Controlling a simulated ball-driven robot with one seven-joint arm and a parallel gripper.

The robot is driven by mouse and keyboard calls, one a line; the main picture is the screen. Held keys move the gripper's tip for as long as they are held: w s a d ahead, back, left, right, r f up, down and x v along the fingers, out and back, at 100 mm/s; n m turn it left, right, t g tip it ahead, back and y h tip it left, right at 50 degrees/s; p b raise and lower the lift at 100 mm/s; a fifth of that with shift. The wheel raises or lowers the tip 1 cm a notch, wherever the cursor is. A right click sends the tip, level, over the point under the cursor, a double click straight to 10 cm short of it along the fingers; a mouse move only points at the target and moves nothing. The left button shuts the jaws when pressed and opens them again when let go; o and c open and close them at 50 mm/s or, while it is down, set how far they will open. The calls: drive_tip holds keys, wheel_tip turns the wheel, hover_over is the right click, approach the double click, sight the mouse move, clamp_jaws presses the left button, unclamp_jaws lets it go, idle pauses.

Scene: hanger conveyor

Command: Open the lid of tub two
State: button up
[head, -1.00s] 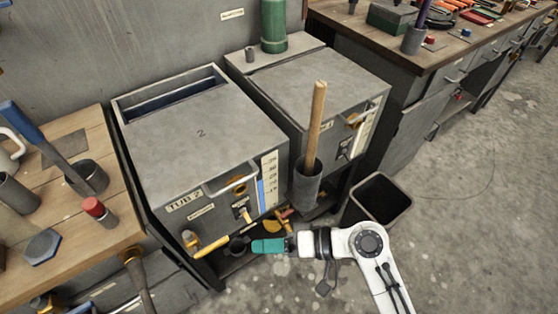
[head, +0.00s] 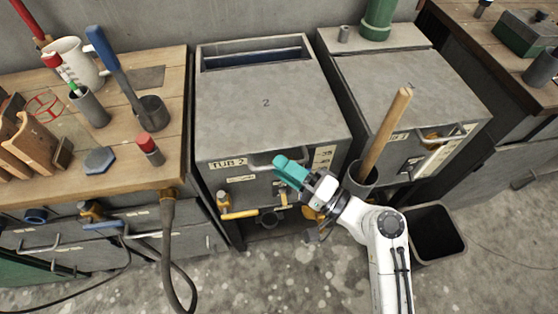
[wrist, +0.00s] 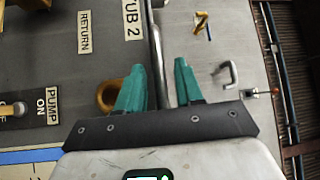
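Tub two (head: 225,165) is a grey box with a "TUB 2" label on its front. Its flat grey lid (head: 265,112), marked 2, lies level on top, behind it a long slot. A metal bar handle (head: 258,161) runs along the upper front edge; my gripper hides part of it in the head view. My gripper (head: 281,164) has teal fingers and is at the handle's right part. In the wrist view its fingers (wrist: 158,75) are apart, and the handle bar (wrist: 156,45) shows between them. I cannot tell whether they touch it.
A yellow valve handle (head: 240,214) sticks out low on tub two's front. A holder with a wooden stick (head: 385,135) stands before the right-hand tub (head: 400,85). A black bin (head: 436,238) stands on the floor at right. A cluttered wooden bench (head: 165,90) is at left.

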drive_tip(key=shift+x, duration=1)
clamp_jaws()
